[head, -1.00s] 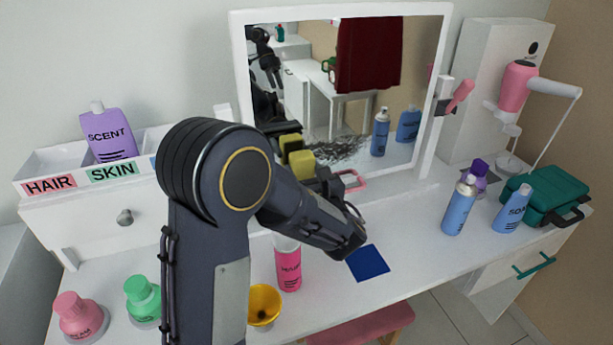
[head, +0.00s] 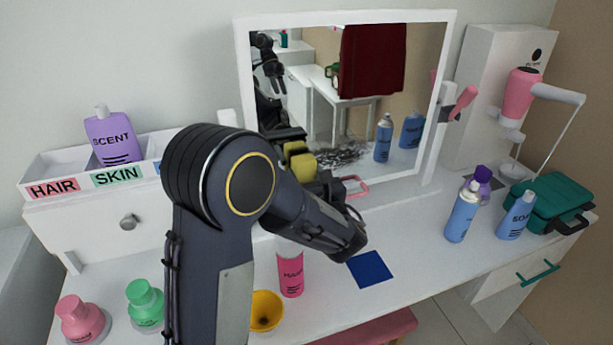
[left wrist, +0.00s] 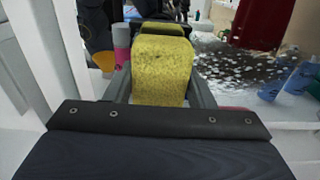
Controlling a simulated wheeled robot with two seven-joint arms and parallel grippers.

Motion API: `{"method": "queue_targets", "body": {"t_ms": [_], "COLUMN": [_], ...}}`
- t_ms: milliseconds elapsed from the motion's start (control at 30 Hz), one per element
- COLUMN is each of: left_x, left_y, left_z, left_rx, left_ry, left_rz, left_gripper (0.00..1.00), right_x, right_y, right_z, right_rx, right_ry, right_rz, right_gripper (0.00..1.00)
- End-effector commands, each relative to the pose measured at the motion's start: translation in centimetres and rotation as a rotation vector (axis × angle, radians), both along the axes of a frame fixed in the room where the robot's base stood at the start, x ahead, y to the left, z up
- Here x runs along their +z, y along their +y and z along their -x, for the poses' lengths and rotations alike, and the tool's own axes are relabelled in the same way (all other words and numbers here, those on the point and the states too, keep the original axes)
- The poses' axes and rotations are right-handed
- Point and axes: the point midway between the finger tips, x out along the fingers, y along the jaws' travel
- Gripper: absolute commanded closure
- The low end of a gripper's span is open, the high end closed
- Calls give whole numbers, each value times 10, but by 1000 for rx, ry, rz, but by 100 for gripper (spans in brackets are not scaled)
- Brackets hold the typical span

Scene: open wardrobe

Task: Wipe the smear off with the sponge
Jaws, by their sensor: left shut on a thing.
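The yellow sponge (head: 304,167) is held in my left gripper (head: 318,182), against or very close to the mirror glass (head: 315,105). In the left wrist view the sponge (left wrist: 162,72) sits between the two fingers, with its reflection right behind it. The smear (head: 343,154) is a dark, speckled patch low on the mirror, just right of the sponge. It also shows in the left wrist view (left wrist: 240,62), right of the sponge. My forearm hides the mirror's lower left part. My right gripper shows in neither view, apart from arm reflections.
A pink bottle (head: 290,274) and a yellow cup (head: 266,310) stand below my left arm. A blue cloth or mat (head: 369,269) lies on the tabletop. Blue bottles (head: 462,215) and a teal case (head: 550,203) stand at the right.

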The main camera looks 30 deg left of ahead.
Motion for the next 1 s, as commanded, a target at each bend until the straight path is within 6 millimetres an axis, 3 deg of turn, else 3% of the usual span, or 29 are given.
{"method": "queue_targets", "body": {"t_ms": [633, 1000], "left_x": [0, 1], "left_y": [9, -9], "left_z": [-8, -29], "left_rx": [0, -1], "left_ry": [0, 0], "left_rz": [-1, -1], "left_gripper": [69, 69], "right_x": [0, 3], "right_y": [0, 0], "right_z": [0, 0], "right_rx": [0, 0], "right_ry": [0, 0], "right_rz": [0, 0], "right_gripper": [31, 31]}}
